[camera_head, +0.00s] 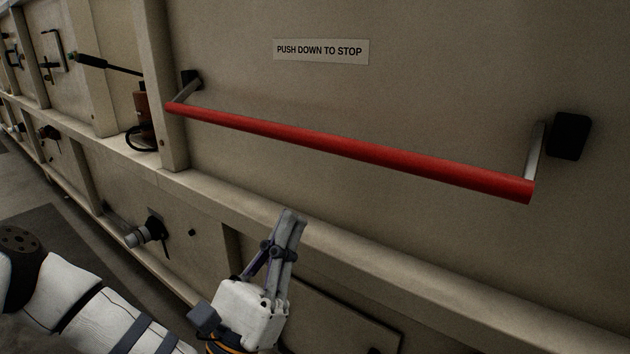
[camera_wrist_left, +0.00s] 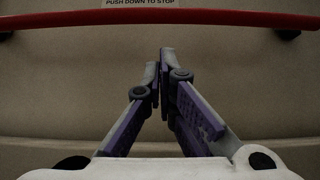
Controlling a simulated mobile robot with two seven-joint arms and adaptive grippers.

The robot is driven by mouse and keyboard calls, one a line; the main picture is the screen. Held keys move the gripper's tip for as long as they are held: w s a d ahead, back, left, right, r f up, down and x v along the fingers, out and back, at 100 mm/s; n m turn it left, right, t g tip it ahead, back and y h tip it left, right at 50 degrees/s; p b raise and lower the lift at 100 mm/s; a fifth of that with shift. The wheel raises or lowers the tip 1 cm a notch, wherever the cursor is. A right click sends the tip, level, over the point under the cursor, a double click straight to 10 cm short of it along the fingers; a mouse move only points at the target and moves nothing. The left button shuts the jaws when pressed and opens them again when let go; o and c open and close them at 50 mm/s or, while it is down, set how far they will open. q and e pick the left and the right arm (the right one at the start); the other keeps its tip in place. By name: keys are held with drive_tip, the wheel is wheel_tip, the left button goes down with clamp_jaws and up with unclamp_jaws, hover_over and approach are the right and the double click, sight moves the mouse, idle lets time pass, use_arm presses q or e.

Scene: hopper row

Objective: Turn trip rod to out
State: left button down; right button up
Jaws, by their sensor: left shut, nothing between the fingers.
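The trip rod is a long red bar (camera_head: 350,150) on two grey arms fixed to the beige panel, below a "PUSH DOWN TO STOP" label (camera_head: 321,50). It slopes down to the right in the head view and stands out from the panel. In the left wrist view the red bar (camera_wrist_left: 220,17) crosses the top of the picture. My left gripper (camera_head: 291,217) is below the bar, apart from it, with its fingers pointing up. Its fingers are shut and empty; they also show in the left wrist view (camera_wrist_left: 159,62). My right gripper is not in view.
A beige ledge (camera_head: 400,262) runs along the panel below the bar. A black bracket (camera_head: 569,136) holds the bar's right end. At left are a post (camera_head: 163,90), a bottle-like device with a black lever (camera_head: 107,65), and a valve fitting (camera_head: 147,232) lower down.

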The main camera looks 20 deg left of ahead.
sight(305, 141)
use_arm(q)
drive_tip(key=x, duration=0.9)
drive_tip(key=shift+w+d+r, duration=0.2)
drive_tip(key=shift+r, duration=0.1)
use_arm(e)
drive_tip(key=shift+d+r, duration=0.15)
